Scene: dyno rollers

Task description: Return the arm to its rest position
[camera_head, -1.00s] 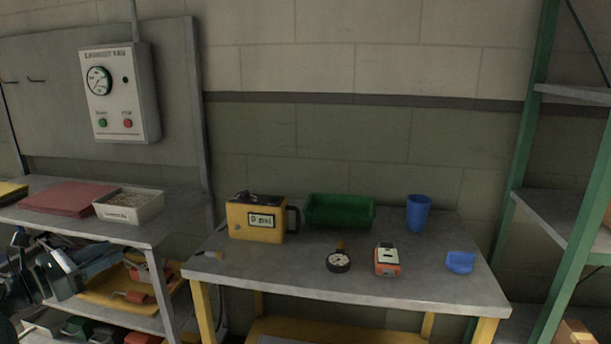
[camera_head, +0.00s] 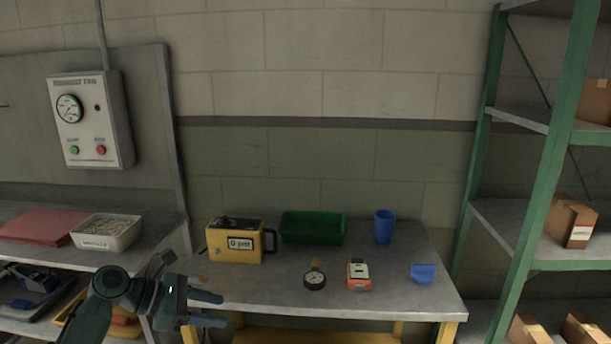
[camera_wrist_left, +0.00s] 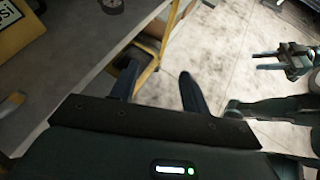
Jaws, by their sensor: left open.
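My left arm comes in at the lower left of the head view. Its gripper (camera_head: 224,310) is open and empty, its two dark fingers pointing right, at the front left edge of the workbench (camera_head: 385,300). In the left wrist view the open fingers (camera_wrist_left: 157,82) have only floor and a yellow bench leg beyond them. Another dark gripper (camera_wrist_left: 267,61), which looks like my right one, shows at the right of that view with its fingers apart and empty. It is not in the head view.
On the workbench stand a yellow instrument (camera_head: 236,243), a green bin (camera_head: 313,228), a blue cup (camera_head: 384,227), a round gauge (camera_head: 315,281), an orange device (camera_head: 359,275) and a small blue holder (camera_head: 423,273). A green-framed shelf (camera_head: 540,200) stands right, a side bench (camera_head: 165,240) left.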

